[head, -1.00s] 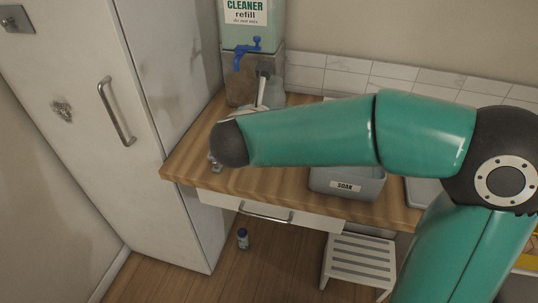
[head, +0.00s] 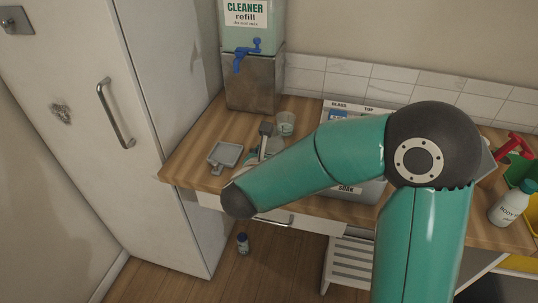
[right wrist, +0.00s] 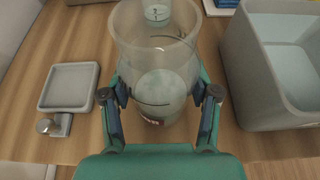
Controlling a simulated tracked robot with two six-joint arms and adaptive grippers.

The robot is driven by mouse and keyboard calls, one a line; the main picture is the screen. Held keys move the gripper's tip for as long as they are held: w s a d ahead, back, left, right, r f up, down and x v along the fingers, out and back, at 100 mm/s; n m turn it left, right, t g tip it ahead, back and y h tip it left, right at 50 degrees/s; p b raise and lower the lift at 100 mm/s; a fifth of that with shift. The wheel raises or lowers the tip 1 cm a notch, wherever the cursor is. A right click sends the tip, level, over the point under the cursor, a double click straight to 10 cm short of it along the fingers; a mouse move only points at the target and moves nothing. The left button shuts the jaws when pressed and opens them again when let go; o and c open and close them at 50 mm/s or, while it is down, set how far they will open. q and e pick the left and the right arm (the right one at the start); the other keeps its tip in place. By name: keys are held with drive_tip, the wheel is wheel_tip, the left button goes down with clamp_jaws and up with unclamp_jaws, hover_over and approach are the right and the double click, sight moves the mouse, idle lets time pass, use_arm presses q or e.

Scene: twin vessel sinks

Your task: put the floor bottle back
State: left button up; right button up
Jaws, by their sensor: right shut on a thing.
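A small dark bottle with a pale cap (head: 243,243) stands upright on the floor below the counter's front edge, in the head view. My right gripper (right wrist: 160,92) is shut on a clear, wide-mouthed vessel (right wrist: 155,45), with one finger on each side of it, in the right wrist view. In the head view my right forearm hides most of that gripper and vessel. I cannot tell whether the vessel touches the counter. My left gripper is not in view.
A cleaner dispenser with a blue tap (head: 248,55) stands on a block at the back. On the wooden counter (head: 197,148) are a grey dish (head: 225,155), a small clear cup (head: 286,122) and a grey tub (right wrist: 275,55). A slatted step stool (head: 349,262) stands on the floor.

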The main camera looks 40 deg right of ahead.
drive_tip(key=shift+f, duration=0.1)
drive_tip(key=o, duration=1.6)
drive_tip(key=shift+r, duration=0.25)
drive_tip(key=shift+s+a, duration=0.2)
drive_tip(key=shift+a, duration=0.1)
drive_tip(key=b+v, duration=0.1)
drive_tip(key=v, duration=1)
drive_tip(key=shift+s+a, duration=0.1)
drive_tip(key=shift+s, duration=0.1)
